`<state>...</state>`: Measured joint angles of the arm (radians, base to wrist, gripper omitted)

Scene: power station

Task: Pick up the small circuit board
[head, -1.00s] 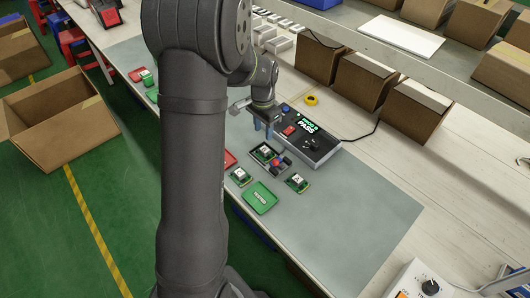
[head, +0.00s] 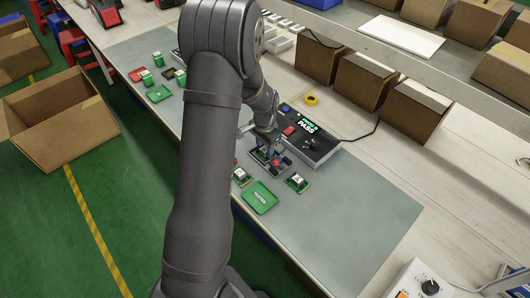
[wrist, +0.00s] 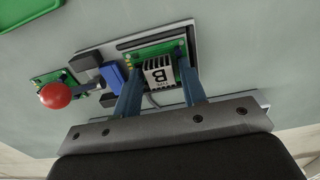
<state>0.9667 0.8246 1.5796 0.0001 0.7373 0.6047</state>
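In the head view my gripper (head: 268,146) is low over the fixture, and my arm and fingers hide most of the board there.
A clamp lever with a red ball knob (wrist: 55,96) is beside the fixture. The tester (head: 312,137) behind reads PASS. Two other boards, one on the left (head: 241,176) and one on the right (head: 297,182), flank a green tray (head: 260,197). The mat's right side is clear.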

